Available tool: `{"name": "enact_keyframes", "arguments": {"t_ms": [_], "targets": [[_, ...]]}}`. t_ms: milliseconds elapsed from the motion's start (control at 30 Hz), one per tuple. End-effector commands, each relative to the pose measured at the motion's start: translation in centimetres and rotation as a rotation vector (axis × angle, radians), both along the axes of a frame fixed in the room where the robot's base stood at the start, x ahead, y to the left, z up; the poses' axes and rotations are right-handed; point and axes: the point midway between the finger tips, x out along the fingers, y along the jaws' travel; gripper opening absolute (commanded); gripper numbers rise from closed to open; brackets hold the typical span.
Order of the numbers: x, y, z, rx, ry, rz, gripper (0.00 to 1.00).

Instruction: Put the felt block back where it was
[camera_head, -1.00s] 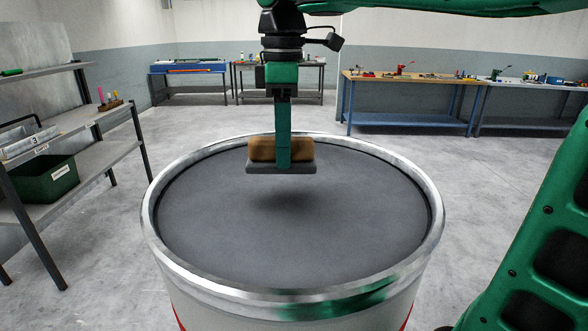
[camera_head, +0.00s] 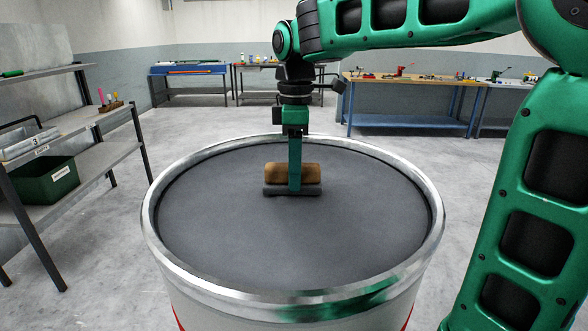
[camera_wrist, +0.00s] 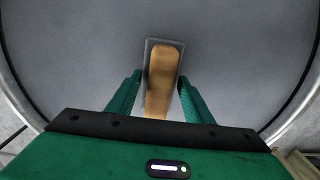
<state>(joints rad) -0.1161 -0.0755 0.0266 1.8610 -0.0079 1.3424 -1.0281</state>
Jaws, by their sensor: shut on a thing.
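The felt block (camera_head: 279,174) has a brown wooden back on a flat grey felt base. My gripper (camera_head: 294,184) is shut on its wooden back, with one finger hiding part of it. In the wrist view the block (camera_wrist: 162,72) lies between my two green fingers (camera_wrist: 160,82). The block is level, at or just above the dark grey top (camera_head: 290,245) of a large round drum, a little behind its middle. I cannot tell whether it touches. The grey top fills most of the wrist view (camera_wrist: 235,55).
A raised metal rim (camera_head: 432,208) circles the drum top. The rest of the top is clear. A shelf rack (camera_head: 95,145) at left holds a green bin (camera_head: 40,183) and a small rack of coloured sticks (camera_head: 110,106). Workbenches (camera_head: 415,119) stand along the back wall.

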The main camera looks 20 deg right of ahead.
Motion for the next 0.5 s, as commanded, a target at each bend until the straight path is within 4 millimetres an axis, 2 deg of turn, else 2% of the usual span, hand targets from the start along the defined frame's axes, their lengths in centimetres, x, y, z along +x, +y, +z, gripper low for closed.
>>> {"name": "enact_keyframes", "arguments": {"t_ms": [167, 200, 233, 500], "targets": [[-0.01, -0.05, -0.16, 0.0, 0.001, -0.001, 0.29], [-0.01, -0.05, -0.13, 0.0, 0.001, -0.001, 0.56], [-0.01, -0.05, -0.12, 0.0, 0.001, -0.001, 0.63], [-0.02, -0.07, -0.09, 0.0, 0.0, -0.001, 0.65]]}}
